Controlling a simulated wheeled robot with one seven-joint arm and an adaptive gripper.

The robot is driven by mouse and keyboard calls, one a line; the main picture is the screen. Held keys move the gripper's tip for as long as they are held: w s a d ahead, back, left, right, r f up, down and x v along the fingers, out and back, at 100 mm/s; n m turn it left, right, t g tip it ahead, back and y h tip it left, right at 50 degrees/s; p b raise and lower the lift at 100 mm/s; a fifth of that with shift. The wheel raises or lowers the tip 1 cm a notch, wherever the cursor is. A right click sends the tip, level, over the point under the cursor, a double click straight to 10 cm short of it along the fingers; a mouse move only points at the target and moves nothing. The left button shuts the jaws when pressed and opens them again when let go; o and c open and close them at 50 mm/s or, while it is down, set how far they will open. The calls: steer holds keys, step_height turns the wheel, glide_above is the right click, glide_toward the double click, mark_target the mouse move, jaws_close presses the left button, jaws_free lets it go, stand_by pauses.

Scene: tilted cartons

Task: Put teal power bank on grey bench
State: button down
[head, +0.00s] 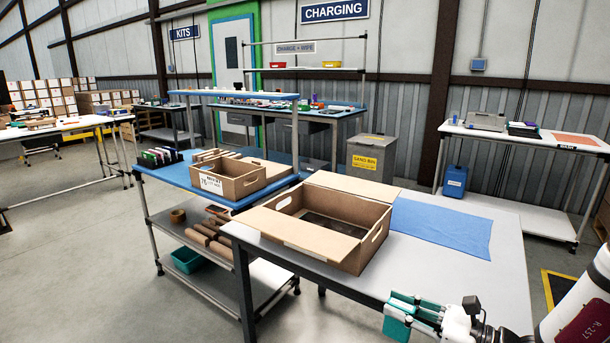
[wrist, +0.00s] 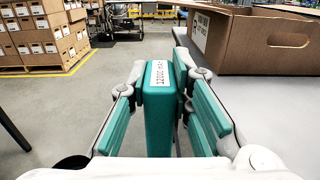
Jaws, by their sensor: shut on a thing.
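The teal power bank (wrist: 158,115) is upright between the finger pads of my gripper (wrist: 168,85), with a white printed label on its top end. My gripper is shut on it. In the head view, my gripper (head: 416,308) and the teal power bank (head: 396,328) are at the lower right, overlapping the near edge of the grey-topped bench (head: 425,268). The wrist view shows floor beyond the power bank, so I cannot tell whether it is over the bench top. No contact with the bench shows.
A blue-topped bench (head: 178,173) with a smaller carton (head: 238,182) stands left. The carton side fills the wrist view's right (wrist: 250,50).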

steer(key=shift+s+r+p, duration=0.15)
steer(key=shift+r+p, duration=1.55)
steer(key=shift+p, duration=1.2)
steer(key=shift+s+r+p, duration=0.1)
steer(key=shift+r+p, duration=1.55)
steer(key=shift+p, duration=1.25)
steer(key=shift+w+a+r+m+t+h, duration=0.15)
steer(key=shift+a+r+m+t+h, duration=0.1)
steer(key=shift+m+t+h, duration=0.3)
steer(key=shift+w+a+r+m+t+h, duration=0.1)
steer(key=shift+a+r+m+t+h, duration=0.1)
steer(key=shift+m+t+h, duration=0.35)
steer(key=shift+d+f+m+t+h, duration=0.15)
steer(key=shift+m+t+h, duration=0.65)
steer(key=shift+t+h, duration=0.2)
steer(key=shift+s+d+f+m+t+h, duration=0.2)
steer(key=shift+f+m+t+h, duration=0.2)
steer(key=shift+m+t+h, duration=0.4)
steer(key=shift+d+r, duration=0.1)
